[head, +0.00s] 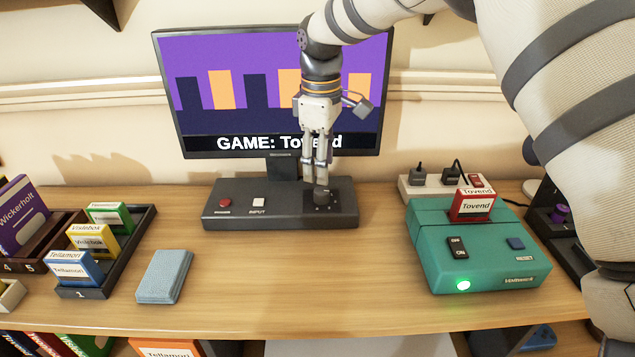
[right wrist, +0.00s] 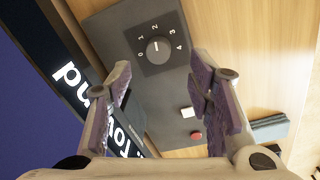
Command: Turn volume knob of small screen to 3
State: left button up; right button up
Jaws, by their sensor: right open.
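A monitor (head: 225,95) with a purple picture and the text "GAME: Tovend" stands on a dark base (head: 280,217). On the base's right side is a black round volume knob (head: 322,198). In the right wrist view the knob (right wrist: 158,50) sits inside a dial marked 0 to 4, and its short white mark appears to point near 2. My right gripper (head: 316,178) is open and empty, pointing down just above the knob. In the right wrist view its fingers (right wrist: 160,95) are spread apart, with the knob beyond them. My left gripper is not in view.
The base also carries a red button (head: 223,201) and a white button (head: 258,202). A teal console (head: 480,250) with a red cartridge stands at right. A dark device with a purple knob (head: 560,213) is partly hidden by my right arm. Cartridge trays (head: 110,290) are at left.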

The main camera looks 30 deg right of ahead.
aim_at(321, 191)
jog(key=f, duration=0.6)
jog(key=shift+w+d+f, duration=0.15)
jog(key=shift+w+f, duration=0.1)
jog(key=shift+f, duration=0.1)
grip_shut()
jog(key=shift+r, duration=0.1)
jog(key=m, duration=0.4)
jog(key=shift+m+p, duration=0.3)
jog(key=shift+p, duration=0.1)
jog(key=shift+m+g, duration=0.3)
jog(key=shift+m, duration=2.2)
